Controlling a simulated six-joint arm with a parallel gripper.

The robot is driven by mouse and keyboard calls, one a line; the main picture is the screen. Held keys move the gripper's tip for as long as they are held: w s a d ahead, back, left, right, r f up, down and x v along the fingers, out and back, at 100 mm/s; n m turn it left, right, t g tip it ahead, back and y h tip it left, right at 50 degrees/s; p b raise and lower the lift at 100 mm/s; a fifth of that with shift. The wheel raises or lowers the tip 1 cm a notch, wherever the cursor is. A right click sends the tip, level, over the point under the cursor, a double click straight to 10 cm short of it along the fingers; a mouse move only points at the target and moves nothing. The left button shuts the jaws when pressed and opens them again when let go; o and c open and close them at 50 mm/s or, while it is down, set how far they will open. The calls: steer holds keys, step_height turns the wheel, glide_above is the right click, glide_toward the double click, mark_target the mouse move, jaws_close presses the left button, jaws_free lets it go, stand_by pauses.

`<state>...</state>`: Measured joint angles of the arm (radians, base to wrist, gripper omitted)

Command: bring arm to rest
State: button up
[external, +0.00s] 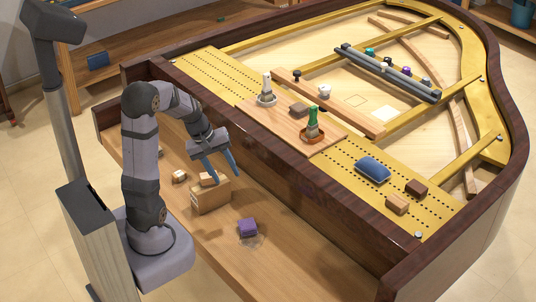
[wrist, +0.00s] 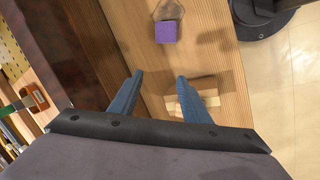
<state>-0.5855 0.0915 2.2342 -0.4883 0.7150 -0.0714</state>
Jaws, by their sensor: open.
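My gripper (external: 226,177) hangs from my bent arm over the wooden shelf (external: 300,275) at the front of the piano. Its two blue fingers are apart, and nothing shows between them in the wrist view (wrist: 160,76). In the external view the fingers appear just above or beside a tan box (external: 211,197) with a small wooden piece (external: 208,179) at its top. I cannot tell whether they touch it. In the wrist view a light wooden piece (wrist: 206,101) lies partly behind the right finger.
A purple block (external: 247,227) sits on the shelf near the box; it also shows in the wrist view (wrist: 166,32). A small pale block (external: 180,176) lies left of the box. The piano's dark inner wall (external: 290,180) rises behind. The shelf's right part is clear.

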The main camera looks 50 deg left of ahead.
steer(key=s+d+r+m+g+y+p, duration=0.2)
steer(key=s+d+m+g+p, duration=0.1)
steer(key=s+d+m, duration=0.8)
steer(key=shift+d+r+m+p, duration=0.3)
steer(key=shift+d+r+p, duration=0.05)
steer(key=shift+d+p, duration=0.5)
steer(key=shift+s, duration=0.1)
